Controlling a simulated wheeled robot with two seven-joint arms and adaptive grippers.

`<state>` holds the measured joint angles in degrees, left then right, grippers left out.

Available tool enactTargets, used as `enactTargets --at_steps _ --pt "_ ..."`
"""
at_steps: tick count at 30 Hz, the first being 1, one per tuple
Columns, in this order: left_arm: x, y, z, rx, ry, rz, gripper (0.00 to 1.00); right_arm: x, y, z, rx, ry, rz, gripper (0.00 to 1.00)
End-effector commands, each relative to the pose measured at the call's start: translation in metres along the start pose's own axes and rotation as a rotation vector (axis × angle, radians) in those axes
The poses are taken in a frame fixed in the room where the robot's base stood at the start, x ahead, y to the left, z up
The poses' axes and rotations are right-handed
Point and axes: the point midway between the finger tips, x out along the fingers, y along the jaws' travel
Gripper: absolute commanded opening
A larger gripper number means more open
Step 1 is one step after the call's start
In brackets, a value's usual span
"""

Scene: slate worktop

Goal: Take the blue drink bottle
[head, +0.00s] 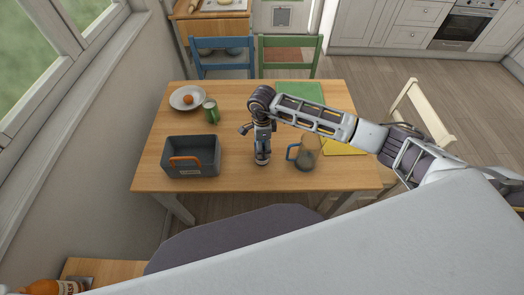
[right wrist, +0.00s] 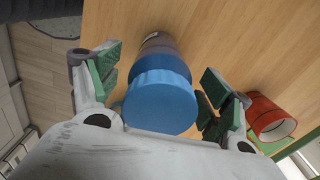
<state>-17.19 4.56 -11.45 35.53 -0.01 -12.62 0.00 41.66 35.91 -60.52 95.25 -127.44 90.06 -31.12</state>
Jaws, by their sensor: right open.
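The blue drink bottle (right wrist: 160,100) fills the middle of the right wrist view, its round blue cap toward the camera. It also shows in the head view (head: 262,158), standing on the table below my right gripper. My right gripper (head: 262,130) is above the bottle and partly hides it. In the wrist view the open jaws (right wrist: 158,78) have green-padded fingers, one on either side of the bottle, with gaps visible. My left gripper is in neither view.
A jug with a blue handle (head: 306,154) stands close right of the bottle. A grey crate with an orange handle (head: 204,142) is to the left. A green cup (head: 210,113) and a plate (head: 179,97) are farther back. A red cup (right wrist: 268,118) is right of the jaws.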

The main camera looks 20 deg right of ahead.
Motion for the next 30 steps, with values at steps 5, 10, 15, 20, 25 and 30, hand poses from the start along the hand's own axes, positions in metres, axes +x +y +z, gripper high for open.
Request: enactTargets --at_steps 5,10,15,20,25,30 --pt "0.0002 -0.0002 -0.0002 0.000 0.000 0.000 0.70 -0.0001 0.0001 0.0001 0.000 0.000 0.000 0.79" --pt "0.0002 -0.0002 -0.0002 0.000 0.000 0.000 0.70 -0.0001 0.0001 0.0001 0.000 0.000 0.000 0.72" --pt "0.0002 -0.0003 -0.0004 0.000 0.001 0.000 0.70 -0.0002 0.0001 0.0001 0.000 0.000 0.000 0.50" --pt "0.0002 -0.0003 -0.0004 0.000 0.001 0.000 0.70 -0.0002 0.0001 0.0000 0.000 0.000 0.000 0.29" --pt "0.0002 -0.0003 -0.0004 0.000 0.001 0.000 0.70 -0.0002 0.0001 0.0000 0.000 0.000 0.000 0.07" --pt "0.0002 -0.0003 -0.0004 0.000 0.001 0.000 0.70 -0.0008 -0.0003 0.0002 0.000 -0.001 -0.001 0.00"
